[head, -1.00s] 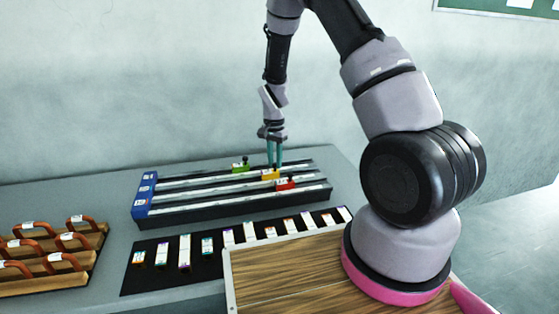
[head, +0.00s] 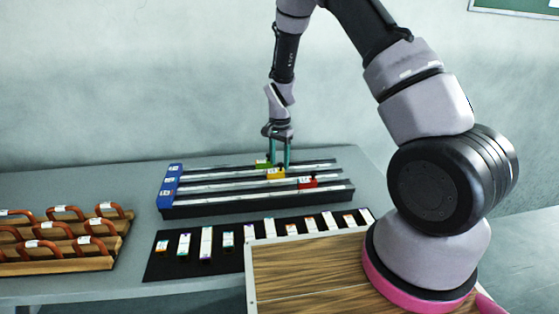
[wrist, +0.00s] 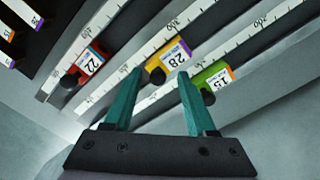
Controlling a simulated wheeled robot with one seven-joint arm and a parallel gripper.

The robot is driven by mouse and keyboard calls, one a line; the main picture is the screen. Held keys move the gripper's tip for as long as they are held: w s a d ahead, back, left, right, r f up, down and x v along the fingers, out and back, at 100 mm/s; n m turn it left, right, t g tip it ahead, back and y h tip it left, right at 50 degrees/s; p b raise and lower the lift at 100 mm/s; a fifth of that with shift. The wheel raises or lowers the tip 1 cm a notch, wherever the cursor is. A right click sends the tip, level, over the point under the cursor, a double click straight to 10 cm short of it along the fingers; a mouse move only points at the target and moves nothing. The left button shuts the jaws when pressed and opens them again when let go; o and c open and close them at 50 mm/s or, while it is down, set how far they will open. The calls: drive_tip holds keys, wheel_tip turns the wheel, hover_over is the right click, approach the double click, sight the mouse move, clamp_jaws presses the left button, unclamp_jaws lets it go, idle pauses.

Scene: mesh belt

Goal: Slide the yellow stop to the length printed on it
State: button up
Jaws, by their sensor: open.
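The yellow stop (head: 275,173) sits on the middle rail of the measuring rack (head: 250,203), between the green stop (head: 263,163) on the rear rail and the red stop (head: 307,182) on the front rail. In the wrist view the yellow stop (wrist: 172,58) has a label that appears to read 28, with a black knob (wrist: 153,76) on its near side. My gripper (head: 280,162) is over the yellow stop from above. Its teal fingers (wrist: 160,75) are apart, with the knob between them. Whether a finger touches the stop cannot be told.
Blue end blocks (head: 170,187) close the rack's left end. The green stop stands close beyond one finger in the wrist view (wrist: 212,77). A black mat (head: 158,268) with several labelled pieces lies in front. A wooden rack with orange handles (head: 65,265) stands left.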

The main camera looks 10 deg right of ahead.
wheel_tip(320, 180, up, 11)
idle(0.4)
drive_tip(key=s+d+r+n+t+y, duration=0.1)
drive_tip(key=s+d+r, duration=0.25)
drive_tip(key=r, duration=0.65)
drive_tip(key=s+d+r+n+t+y, duration=0.1)
drive_tip(key=s+d+r+t, duration=0.15)
drive_tip(key=s+r, duration=0.45)
drive_tip(key=s+d+r+n+t, duration=0.1)
drive_tip(key=s+d+r+t, duration=0.1)
drive_tip(key=s+r, duration=0.4)
drive_tip(key=s+d+r+n+t, duration=0.1)
drive_tip(key=s+d+r, duration=0.2)
drive_tip(key=s, duration=0.7)
wheel_tip(320, 180, up, 3)
drive_tip(key=shift+f+n+t, duration=0.15)
drive_tip(key=shift+n+t, duration=0.2)
drive_tip(key=shift+n, duration=0.05)
drive_tip(key=shift+o, duration=0.2)
drive_tip(key=shift+d, duration=0.1)
